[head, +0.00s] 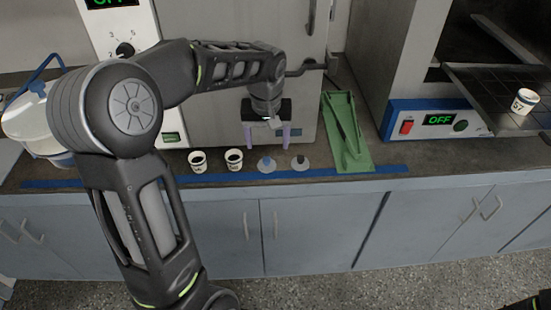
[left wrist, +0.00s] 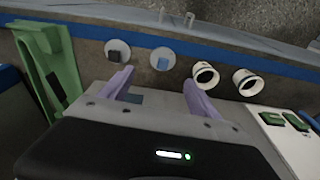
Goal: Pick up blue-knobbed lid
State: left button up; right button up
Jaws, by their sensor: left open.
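The blue-knobbed lid (head: 266,165) is a small pale disc lying flat on the counter near its front edge. In the left wrist view the same lid (left wrist: 162,60) shows a blue knob, a little beyond the fingertips and roughly between them. My left gripper (head: 266,146) is open and empty, its two lilac fingers pointing down above and behind the lid. The fingers also show in the left wrist view (left wrist: 158,76). A dark-knobbed lid (head: 300,163) lies just right of the blue-knobbed one.
Two white cups with dark insides, one (head: 198,161) and another (head: 234,159), stand left of the lids. A green stand (head: 345,135) is to the right. A blue strip (head: 110,181) runs along the counter's front. A grey machine stands behind the gripper.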

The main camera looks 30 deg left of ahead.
aim_at(267, 159)
pick_arm(q)
jog(key=shift+s+r, duration=0.15)
jog(key=shift+s, duration=0.2)
jog(key=shift+w+f, duration=0.15)
jog(key=shift+f, duration=0.55)
jog(key=shift+w+f, duration=0.1)
jog(key=shift+f, duration=0.6)
jog(key=f, duration=0.3)
jog(key=f+p, duration=0.1)
jog(key=f, duration=0.1)
jog(key=shift+w+a+f, duration=0.1)
jog(key=shift+w+a, duration=0.1)
jog(key=shift+a, duration=0.05)
jog(key=c, duration=1.4)
